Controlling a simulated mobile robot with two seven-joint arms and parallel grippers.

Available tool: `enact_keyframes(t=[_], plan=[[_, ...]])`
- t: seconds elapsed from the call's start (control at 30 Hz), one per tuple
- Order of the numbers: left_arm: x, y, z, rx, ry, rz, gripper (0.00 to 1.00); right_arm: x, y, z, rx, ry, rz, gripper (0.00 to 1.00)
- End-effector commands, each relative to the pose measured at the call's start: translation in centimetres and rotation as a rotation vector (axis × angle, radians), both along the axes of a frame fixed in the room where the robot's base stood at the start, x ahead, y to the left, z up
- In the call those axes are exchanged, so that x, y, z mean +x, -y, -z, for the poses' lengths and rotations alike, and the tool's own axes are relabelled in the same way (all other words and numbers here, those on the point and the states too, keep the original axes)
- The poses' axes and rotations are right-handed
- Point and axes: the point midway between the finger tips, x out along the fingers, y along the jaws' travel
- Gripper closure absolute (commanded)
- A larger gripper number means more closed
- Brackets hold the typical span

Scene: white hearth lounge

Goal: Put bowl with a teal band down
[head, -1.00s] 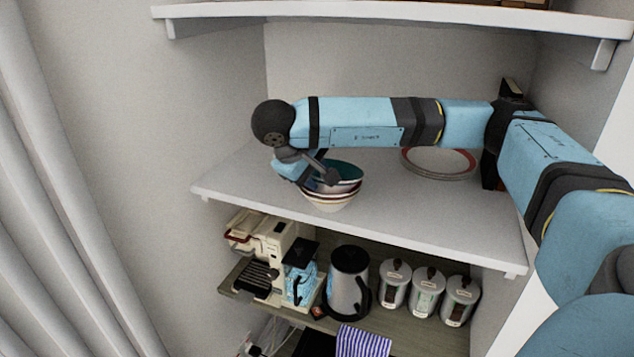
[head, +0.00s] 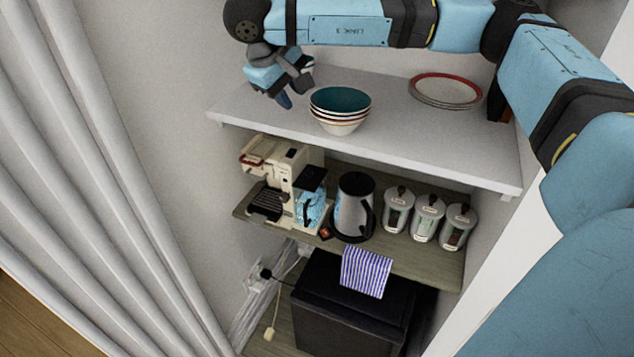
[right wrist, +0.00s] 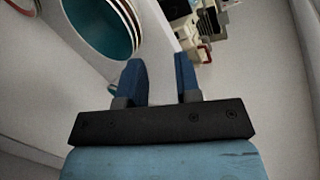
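The bowl with a teal inside (head: 341,99) sits upright at the top of a stack of bowls on the white shelf (head: 420,137). Bands of white and dark red show on the stack below it. My right gripper (head: 285,96) is left of the stack, apart from it. In the right wrist view the two blue fingers of my right gripper (right wrist: 159,75) stand apart with nothing between them, and the teal bowl (right wrist: 98,24) is at the upper left. My left gripper is not in view.
A stack of red-rimmed plates (head: 446,90) lies right of the bowls on the same shelf. Below are a coffee machine (head: 277,165), a kettle (head: 353,207), several canisters (head: 427,217) and a striped cloth (head: 366,271). A ribbed curtain (head: 110,180) hangs at the left.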

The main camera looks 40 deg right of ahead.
Motion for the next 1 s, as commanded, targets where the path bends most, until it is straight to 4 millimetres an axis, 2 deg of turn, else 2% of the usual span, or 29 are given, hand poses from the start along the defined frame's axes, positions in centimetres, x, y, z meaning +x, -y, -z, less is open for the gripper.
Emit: enact_keyframes(t=[0.03, 0.1, 0.2, 0.33, 0.4, 0.5, 0.63, 0.8, 0.9, 1.0], plan=[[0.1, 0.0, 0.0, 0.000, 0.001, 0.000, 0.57, -0.4, -2.6, 2.7, 0.085, -0.026, 0.002, 0.69], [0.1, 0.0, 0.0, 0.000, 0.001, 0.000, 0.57, -1.4, -6.8, 6.1, 0.240, -0.065, 0.037, 0.69], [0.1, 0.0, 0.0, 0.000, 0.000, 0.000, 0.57, -3.8, -13.2, 10.3, 0.484, -0.153, 0.139, 0.69], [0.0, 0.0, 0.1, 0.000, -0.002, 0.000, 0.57, -7.6, -21.0, 13.6, 0.774, -0.326, 0.342, 0.69], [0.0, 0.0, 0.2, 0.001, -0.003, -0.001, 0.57, -9.6, -24.7, 14.4, 0.910, -0.441, 0.480, 0.69], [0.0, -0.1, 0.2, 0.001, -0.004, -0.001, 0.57, -11.9, -28.8, 14.5, 1.063, -0.616, 0.689, 0.69], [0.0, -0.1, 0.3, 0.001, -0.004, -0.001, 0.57, -13.9, -32.6, 13.8, 1.199, -0.862, 0.976, 0.69], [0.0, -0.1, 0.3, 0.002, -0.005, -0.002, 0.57, -14.8, -35.5, 12.5, 1.283, -1.280, 1.444, 0.69], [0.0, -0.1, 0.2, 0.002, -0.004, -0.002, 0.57, -14.0, -35.6, 12.3, 1.253, -1.583, 1.760, 0.69], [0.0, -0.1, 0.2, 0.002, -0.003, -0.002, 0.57, -12.7, -34.6, 13.2, 1.147, -1.907, 2.076, 0.69]])
